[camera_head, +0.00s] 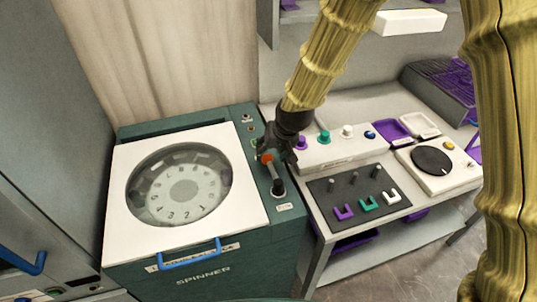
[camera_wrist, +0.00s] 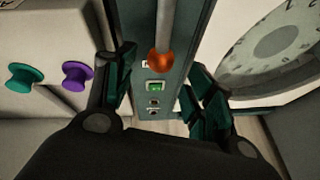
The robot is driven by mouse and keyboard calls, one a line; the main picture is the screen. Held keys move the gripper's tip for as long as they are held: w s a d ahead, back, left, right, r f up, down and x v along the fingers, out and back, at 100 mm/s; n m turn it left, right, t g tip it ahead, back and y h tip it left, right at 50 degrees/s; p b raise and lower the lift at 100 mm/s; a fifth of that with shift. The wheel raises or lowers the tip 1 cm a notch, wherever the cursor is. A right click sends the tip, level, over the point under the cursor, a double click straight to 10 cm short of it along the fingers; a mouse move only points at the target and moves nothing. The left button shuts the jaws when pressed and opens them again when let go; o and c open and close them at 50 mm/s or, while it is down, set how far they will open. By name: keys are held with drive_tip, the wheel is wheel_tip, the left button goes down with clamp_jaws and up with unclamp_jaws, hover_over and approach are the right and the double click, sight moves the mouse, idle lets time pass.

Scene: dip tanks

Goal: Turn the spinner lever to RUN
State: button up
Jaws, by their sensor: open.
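The spinner (camera_head: 190,255) is a green machine with a white lid and a round window showing a numbered dial. Its lever (camera_head: 274,174) is a grey rod with an orange ball knob on the narrow panel right of the lid. The rod rises from a dark socket near the front, and the knob points toward the back. My gripper (camera_head: 271,149) is at the knob, fingers pointing down. In the wrist view, my gripper (camera_wrist: 163,78) is open, with the orange knob (camera_wrist: 161,61) between its fingers in the picture. I cannot tell whether they touch. The lever's label is too small to read.
A green-lit switch (camera_wrist: 156,86) is on the spinner panel. The blue lid handle (camera_head: 189,255) sticks out in front. Right of the spinner, a bench holds a white block (camera_head: 340,153) with coloured knobs, a dark board (camera_head: 325,193) with pegs, and a turntable (camera_head: 440,172).

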sight(269, 156)
drive_tip(key=shift+p+x, duration=0.5)
drive_tip(key=shift+x, duration=1.8)
clamp_jaws()
